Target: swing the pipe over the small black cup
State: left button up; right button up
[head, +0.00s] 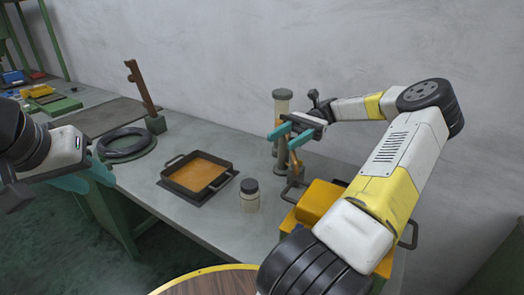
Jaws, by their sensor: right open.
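My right gripper (290,134) is open, its teal fingers apart beside the upright grey-capped post (283,95) at the back of the bench. A short copper-coloured piece (296,163), which looks like the pipe, hangs tilted just below the fingers. I cannot tell whether the fingers touch it. A small dark holder (291,191) stands below it; I cannot make out clearly whether it is the black cup. My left gripper (85,178) is at the left edge, away from the post, with teal fingers pointing right; its opening is unclear.
A black square pan (228,166) with orange-brown content sits mid-bench. A jar with a black lid (250,193) stands to its right. A yellow box (318,201) is partly behind my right arm. A black ring coil (125,152) and rusty upright bar (141,88) are left. A round wooden top (215,283) is in front.

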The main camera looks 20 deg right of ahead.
jog(key=s+a+r, duration=0.1)
jog(key=s+a, duration=0.5)
jog(key=s, duration=0.3)
jog(key=shift+s, duration=0.3)
